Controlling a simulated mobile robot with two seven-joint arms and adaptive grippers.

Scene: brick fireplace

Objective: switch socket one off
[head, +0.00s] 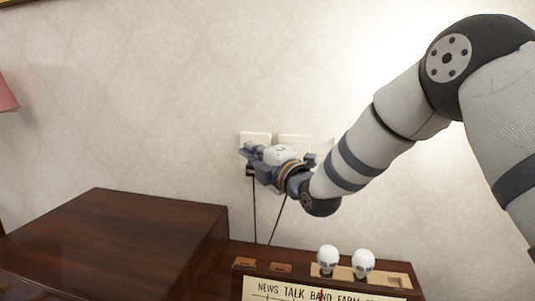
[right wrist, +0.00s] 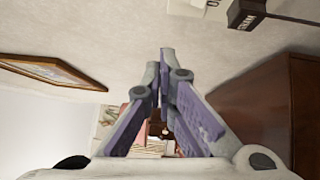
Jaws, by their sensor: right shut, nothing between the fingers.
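White wall sockets sit in a row on the wall. The left socket (head: 255,137) and the one beside it (head: 294,141) show their upper parts above my right gripper (head: 247,152); their lower parts are hidden. A black plug with a hanging cord shows below the gripper. My right gripper is in front of the left socket, fingers closed together and empty; I cannot tell whether it touches. In the right wrist view the closed fingertips (right wrist: 163,56) show near the wall, with part of a white socket (right wrist: 195,8) and a black plug (right wrist: 246,14) at the top. Which switch is socket one's is unclear.
Two dark cords (head: 254,215) hang down the wall. A wooden cabinet (head: 130,225) stands at the left. A radio-like box (head: 325,290) with two white bulbs (head: 328,258) is at the bottom right. A pink lampshade (head: 6,95) shows at the left edge. The wall left of the sockets is clear.

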